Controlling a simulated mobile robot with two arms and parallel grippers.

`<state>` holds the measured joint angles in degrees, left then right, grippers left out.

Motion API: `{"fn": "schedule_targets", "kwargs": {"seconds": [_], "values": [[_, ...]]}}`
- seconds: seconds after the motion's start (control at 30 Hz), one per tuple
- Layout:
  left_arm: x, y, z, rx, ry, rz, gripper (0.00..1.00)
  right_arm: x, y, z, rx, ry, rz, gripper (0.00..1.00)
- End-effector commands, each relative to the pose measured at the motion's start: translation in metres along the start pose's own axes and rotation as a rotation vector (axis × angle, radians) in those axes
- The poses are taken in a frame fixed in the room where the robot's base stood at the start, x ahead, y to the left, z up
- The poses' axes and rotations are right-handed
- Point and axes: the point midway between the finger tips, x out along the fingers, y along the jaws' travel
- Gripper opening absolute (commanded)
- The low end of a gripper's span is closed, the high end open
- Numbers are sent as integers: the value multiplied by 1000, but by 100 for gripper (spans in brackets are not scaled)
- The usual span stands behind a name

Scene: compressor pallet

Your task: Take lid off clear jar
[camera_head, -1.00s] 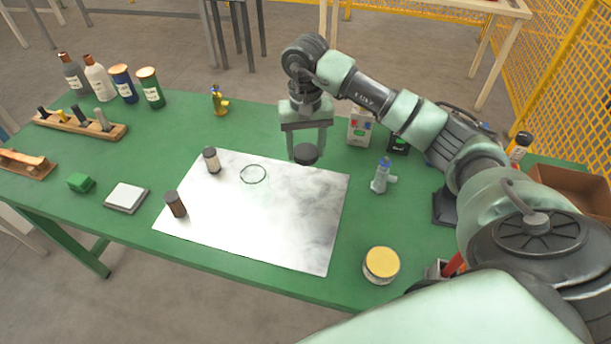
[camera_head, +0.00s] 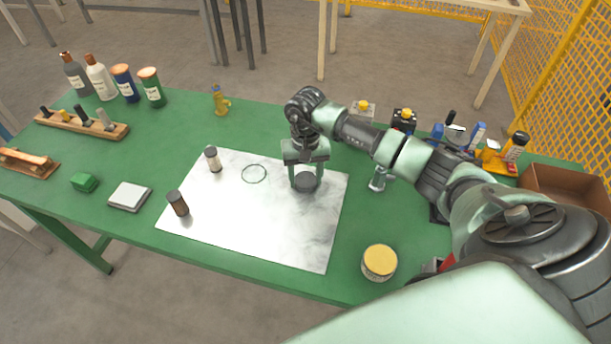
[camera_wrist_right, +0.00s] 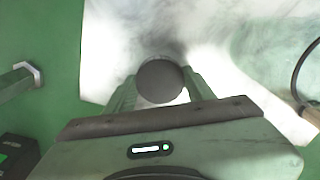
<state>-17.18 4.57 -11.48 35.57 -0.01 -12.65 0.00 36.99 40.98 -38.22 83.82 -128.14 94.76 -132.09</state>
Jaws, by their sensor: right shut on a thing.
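My right gripper (camera_head: 306,180) points down over the right part of the marbled sheet (camera_head: 275,240). It is shut on a dark round lid (camera_head: 306,183). In the right wrist view the lid (camera_wrist_right: 160,82) sits between the two fingertips. The lid is low, at or just above the sheet; I cannot tell whether it touches. A thin dark ring (camera_head: 254,174) shows on the sheet left of the gripper. I cannot tell whether it is the clear jar's rim or a mark. No clear jar walls can be made out. My left gripper is not in view.
Two small dark-capped bottles (camera_head: 213,159) (camera_head: 177,203) stand at the sheet's left side. A yellow-topped tin (camera_head: 380,262) stands at front right. The sheet's front middle is clear.

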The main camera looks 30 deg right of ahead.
Motion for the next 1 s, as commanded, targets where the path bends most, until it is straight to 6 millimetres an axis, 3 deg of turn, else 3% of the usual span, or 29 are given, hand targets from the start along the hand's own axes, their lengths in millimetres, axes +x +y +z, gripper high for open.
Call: {"fn": "schedule_targets", "kwargs": {"seconds": [0.23, 0.27, 0.3, 0.33, 0.87, 1.0], "values": [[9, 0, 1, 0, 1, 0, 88, 7, 0, 0, 0, 1, 1, 5], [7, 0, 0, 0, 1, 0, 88, 6, 0, 0, 0, 0, 1, 62], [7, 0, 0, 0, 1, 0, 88, 6, 0, 0, 0, -1, 1, 73], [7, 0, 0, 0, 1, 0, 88, 6, 0, 0, 0, -1, 2, 76], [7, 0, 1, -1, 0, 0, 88, 8, 3, 1, 3, -5, 9, 76], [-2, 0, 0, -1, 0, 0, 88, 0, 3, 1, 3, -5, 9, 76]]}}
